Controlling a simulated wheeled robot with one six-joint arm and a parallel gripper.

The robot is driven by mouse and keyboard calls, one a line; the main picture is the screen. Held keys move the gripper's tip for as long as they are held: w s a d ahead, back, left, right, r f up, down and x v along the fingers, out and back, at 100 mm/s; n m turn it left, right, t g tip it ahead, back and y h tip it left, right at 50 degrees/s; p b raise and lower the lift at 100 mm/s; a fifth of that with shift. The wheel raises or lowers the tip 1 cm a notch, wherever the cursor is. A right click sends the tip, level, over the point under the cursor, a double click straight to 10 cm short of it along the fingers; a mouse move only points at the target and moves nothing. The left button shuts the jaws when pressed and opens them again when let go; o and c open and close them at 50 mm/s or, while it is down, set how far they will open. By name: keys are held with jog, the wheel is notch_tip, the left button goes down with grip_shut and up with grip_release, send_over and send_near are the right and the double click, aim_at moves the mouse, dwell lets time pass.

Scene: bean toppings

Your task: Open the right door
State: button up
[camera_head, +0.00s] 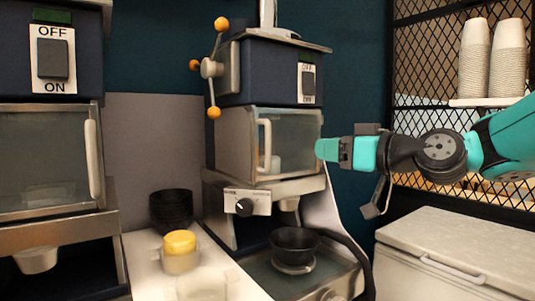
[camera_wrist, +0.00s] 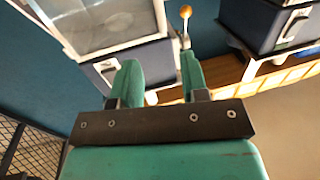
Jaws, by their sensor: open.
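The right door (camera_head: 295,145) is a glass panel in a light frame on the right machine, and it looks closed. Its pale vertical handle (camera_head: 264,150) is at the panel's left edge. My gripper (camera_head: 322,150) appears just right of the door's right edge, away from the handle. I cannot tell whether it touches the door. In the wrist view, the two green fingers (camera_wrist: 159,65) are apart with nothing between them. A framed glass panel (camera_wrist: 110,20), likely this door, shows beyond them at upper left; the handle cannot be made out there.
A left machine (camera_head: 45,160) has a similar closed door. Between the machines is a counter with dark stacked bowls (camera_head: 171,210) and a yellow-topped container (camera_head: 180,250). A dark bowl (camera_head: 294,243) sits under the right machine. A white chest (camera_head: 450,250) and mesh partition (camera_head: 425,80) are at right.

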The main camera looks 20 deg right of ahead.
aim_at(270, 142)
jog(key=p+x, duration=0.7)
jog(key=x, duration=0.8)
jog(key=shift+w+a+r, duration=0.15)
jog(key=shift+w+r, duration=0.05)
jog(key=shift+w, duration=0.2)
jog(key=shift+w+a+f+p, duration=0.15)
jog(key=shift+w+a+p, duration=0.25)
jog(key=shift+w, duration=0.2)
jog(key=shift+d, duration=0.1)
grip_shut()
